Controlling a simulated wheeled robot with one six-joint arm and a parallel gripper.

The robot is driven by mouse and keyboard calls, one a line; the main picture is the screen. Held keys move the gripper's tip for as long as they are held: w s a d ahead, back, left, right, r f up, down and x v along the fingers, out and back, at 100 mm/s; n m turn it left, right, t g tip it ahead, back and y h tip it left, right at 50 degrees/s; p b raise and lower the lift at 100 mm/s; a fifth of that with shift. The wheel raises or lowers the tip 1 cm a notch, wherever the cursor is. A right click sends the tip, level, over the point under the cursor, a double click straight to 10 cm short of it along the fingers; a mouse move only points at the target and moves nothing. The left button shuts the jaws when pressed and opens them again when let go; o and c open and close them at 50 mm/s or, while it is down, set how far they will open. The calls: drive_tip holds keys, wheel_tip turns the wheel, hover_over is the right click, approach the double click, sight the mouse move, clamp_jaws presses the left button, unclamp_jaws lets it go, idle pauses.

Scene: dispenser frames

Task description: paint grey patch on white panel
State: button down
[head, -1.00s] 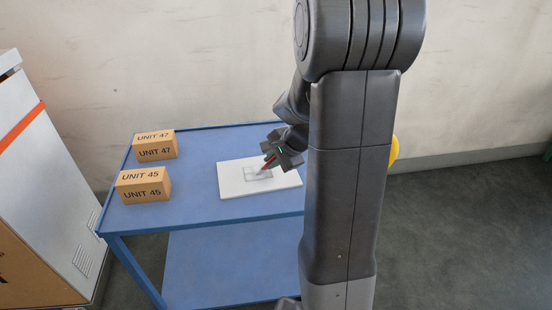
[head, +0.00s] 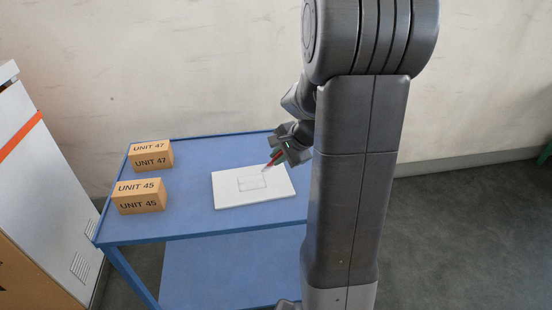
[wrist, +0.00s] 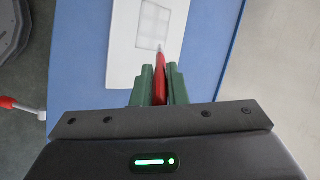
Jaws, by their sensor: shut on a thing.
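The white panel (head: 228,196) lies flat on the blue table, with an outlined grey patch (head: 251,184) near its middle. My gripper (head: 284,152) is over the panel's right back corner, shut on a red pen-like tool (head: 272,160) that slants down toward the patch. In the wrist view the green fingers (wrist: 157,85) grip the red tool (wrist: 160,64), its tip close to a lower corner of the patch (wrist: 154,25). The patch shows faint grid lines inside. I cannot tell whether the tip touches the panel.
Two cardboard boxes, marked UNIT 47 (head: 151,156) and UNIT 45 (head: 139,197), stand on the left of the blue table (head: 190,222). A white cabinet (head: 50,170) with an orange stripe stands left of the table. My arm hides the table's right side.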

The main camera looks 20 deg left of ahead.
drive_tip(key=shift+r+p, duration=0.95)
drive_tip(key=shift+r, duration=0.65)
drive_tip(key=shift+f, duration=0.1)
